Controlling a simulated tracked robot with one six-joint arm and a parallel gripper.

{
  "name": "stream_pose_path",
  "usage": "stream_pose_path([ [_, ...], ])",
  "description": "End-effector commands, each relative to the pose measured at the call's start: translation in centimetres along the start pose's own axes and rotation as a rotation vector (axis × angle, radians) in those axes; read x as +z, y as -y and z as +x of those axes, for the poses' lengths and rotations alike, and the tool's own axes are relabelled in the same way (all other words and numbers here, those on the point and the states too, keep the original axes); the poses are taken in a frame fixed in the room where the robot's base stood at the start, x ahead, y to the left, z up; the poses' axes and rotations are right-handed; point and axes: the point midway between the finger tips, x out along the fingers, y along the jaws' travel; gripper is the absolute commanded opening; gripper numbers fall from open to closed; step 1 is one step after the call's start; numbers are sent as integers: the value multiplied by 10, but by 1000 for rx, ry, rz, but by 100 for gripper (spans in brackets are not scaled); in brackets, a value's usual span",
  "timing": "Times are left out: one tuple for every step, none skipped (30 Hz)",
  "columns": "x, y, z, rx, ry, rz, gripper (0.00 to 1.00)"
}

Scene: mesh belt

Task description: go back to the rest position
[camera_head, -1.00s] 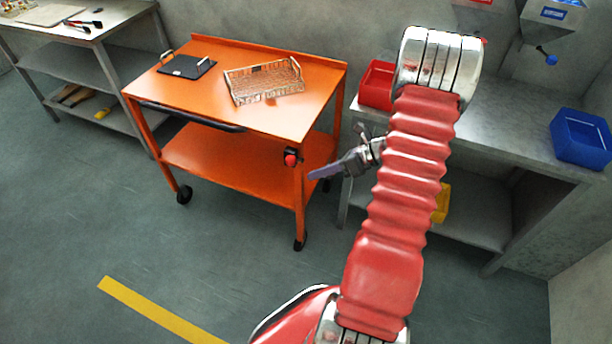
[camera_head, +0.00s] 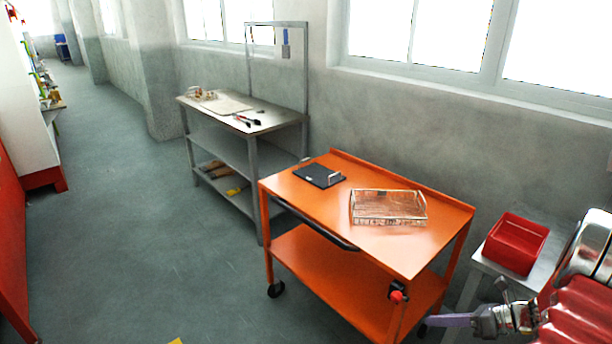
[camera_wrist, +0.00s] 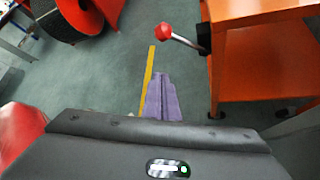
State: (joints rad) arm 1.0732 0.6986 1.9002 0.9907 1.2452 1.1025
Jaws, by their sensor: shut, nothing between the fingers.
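My gripper (camera_head: 446,321) is at the lower right in the head view, just beside the near right corner of the orange cart (camera_head: 330,267). Its purple fingers are together with nothing between them, and they point left. In the wrist view the shut purple fingers (camera_wrist: 162,98) stand out above the dark gripper body, over the grey floor. My red ribbed arm fills the lower right corner of the head view and hides part of the bench behind it.
The cart's red knob (camera_head: 397,296) is close to my gripper; it also shows in the wrist view (camera_wrist: 165,31). A wire basket (camera_head: 388,207) and black board (camera_head: 319,175) lie on the cart. A red bin (camera_head: 516,243) stands right. Open floor (camera_head: 120,220) lies left.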

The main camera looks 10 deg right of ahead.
Motion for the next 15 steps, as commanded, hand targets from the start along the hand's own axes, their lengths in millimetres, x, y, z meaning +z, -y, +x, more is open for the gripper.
stream_pose_path([
  [0,0,0,0,0,-6,0],
  [0,0,0,0,0,-13,0],
  [0,0,0,-1,-1,-27,0],
  [0,1,0,-2,-2,-40,0],
  [-1,1,0,-4,-4,-57,0],
  [-2,2,0,-5,-11,-83,0],
  [-5,2,0,-5,-20,-105,0],
  [-8,2,1,-4,-30,-129,0],
  [-13,0,2,-1,-46,-160,0],
  [-18,-2,3,4,-59,-184,0],
  [-23,-4,4,11,-72,-207,0],
  [-30,-7,5,20,-91,-240,0],
  [-35,-9,6,27,-106,-265,0],
  [-39,-12,6,33,-121,-292,0],
  [-44,-16,4,41,-141,-330,0],
])
